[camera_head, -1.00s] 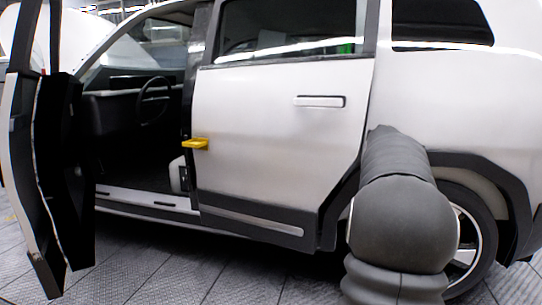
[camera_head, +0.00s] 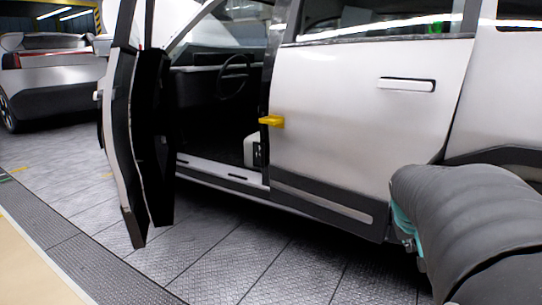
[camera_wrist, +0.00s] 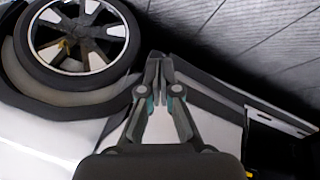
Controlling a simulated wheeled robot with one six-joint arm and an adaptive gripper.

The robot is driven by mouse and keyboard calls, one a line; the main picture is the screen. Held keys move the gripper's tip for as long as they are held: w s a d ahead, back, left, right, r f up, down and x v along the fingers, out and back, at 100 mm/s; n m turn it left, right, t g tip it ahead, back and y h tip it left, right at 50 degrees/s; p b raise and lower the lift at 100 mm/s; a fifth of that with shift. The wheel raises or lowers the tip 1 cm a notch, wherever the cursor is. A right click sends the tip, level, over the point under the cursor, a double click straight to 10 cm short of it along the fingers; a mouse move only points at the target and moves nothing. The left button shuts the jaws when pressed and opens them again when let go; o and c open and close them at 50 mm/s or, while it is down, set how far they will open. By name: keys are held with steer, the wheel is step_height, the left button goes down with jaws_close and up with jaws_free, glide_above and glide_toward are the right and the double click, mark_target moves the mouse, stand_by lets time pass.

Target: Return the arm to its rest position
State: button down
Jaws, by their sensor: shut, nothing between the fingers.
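My gripper (camera_wrist: 159,72) shows in the wrist view with its two fingers together and nothing between them. In that view the car's rear wheel (camera_wrist: 75,35) is at upper left, and the car's lower side is behind the fingers. The picture there appears turned over. In the head view my dark-sleeved arm (camera_head: 465,215) fills the lower right, in front of the white car (camera_head: 350,110). The gripper's fingers are hidden in the head view.
The car's front door (camera_head: 125,130) stands wide open at left. A yellow piece (camera_head: 271,120) sticks out at the door pillar. Another grey car (camera_head: 55,75) is at far left. The tiled floor (camera_head: 75,190) between is clear.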

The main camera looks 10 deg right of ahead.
steer(key=s+a+f+n+y, duration=0.1)
steer(key=s+a, duration=0.3)
steer(key=a, duration=0.6)
steer(key=s+a+n+t+y, duration=0.1)
steer(key=s+a, duration=0.3)
steer(key=a, duration=0.5)
steer(key=s+a+f+n+t+y, duration=0.1)
steer(key=s+a+n+y, duration=0.1)
steer(key=a, duration=0.8)
steer(key=shift+s+a+f+y, duration=0.3)
steer(key=shift+s+y, duration=0.4)
steer(key=shift+s, duration=0.2)
steer(key=shift+s, duration=0.1)
